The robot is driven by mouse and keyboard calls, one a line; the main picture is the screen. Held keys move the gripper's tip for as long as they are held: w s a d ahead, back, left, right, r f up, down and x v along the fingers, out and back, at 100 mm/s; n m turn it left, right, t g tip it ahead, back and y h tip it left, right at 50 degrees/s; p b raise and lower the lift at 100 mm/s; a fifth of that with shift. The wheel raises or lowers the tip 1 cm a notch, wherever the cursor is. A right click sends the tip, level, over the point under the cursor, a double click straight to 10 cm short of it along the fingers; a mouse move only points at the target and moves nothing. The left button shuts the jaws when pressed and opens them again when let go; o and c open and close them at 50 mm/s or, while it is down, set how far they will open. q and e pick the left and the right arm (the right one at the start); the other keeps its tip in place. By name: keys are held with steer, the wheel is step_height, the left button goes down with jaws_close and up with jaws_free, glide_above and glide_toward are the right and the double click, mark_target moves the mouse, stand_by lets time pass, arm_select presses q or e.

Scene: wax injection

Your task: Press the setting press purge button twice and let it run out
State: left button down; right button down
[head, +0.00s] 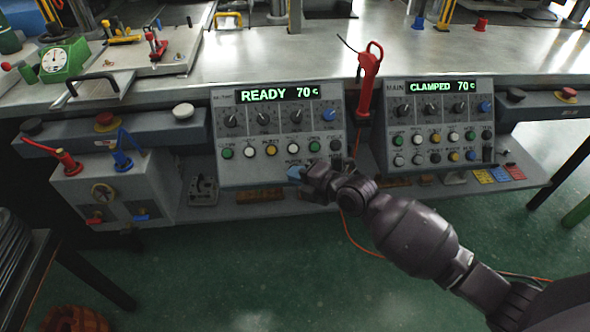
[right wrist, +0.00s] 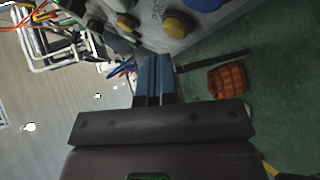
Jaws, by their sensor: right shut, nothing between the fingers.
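The setting press panel (head: 240,168) is the left of two control panels in the head view, and its display (head: 276,94) reads READY 70 C. A row of coloured buttons runs under its knobs, including a yellow one (head: 271,151). The purge label shows near the lower right of the row; whether its button is behind my fingertips I cannot tell. My right gripper (head: 297,173) is shut and empty, just in front of the panel's lower edge. In the right wrist view its blue fingers (right wrist: 154,80) point toward the panel; contact is unclear. My left gripper is out of view.
The main panel (head: 380,158), reading CLAMPED 70 C, stands to the right. A red-handled tool (head: 368,75) hangs between the panels. A grey box (head: 110,190) with red and blue handles is at left. The metal bench top (head: 260,55) lies above; green floor is below.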

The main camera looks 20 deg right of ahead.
stand_by(0.8)
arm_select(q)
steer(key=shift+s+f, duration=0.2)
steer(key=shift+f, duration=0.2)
arm_select(e)
steer(key=shift+w+f, duration=0.3)
steer(key=shift+w, duration=0.05)
arm_select(q)
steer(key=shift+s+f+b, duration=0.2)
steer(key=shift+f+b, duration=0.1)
steer(key=shift+b, duration=0.15)
arm_select(e)
steer(key=shift+w+d+f, duration=0.15)
steer(key=shift+w+f, duration=0.1)
steer(key=shift+r, duration=0.1)
stand_by(0.3)
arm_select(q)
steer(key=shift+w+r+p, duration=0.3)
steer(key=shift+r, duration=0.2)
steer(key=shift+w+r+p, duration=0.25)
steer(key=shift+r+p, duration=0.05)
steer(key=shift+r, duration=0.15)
arm_select(e)
steer(key=shift+s+r, duration=0.5)
steer(key=shift+s, duration=0.1)
steer(key=shift+f, duration=0.1)
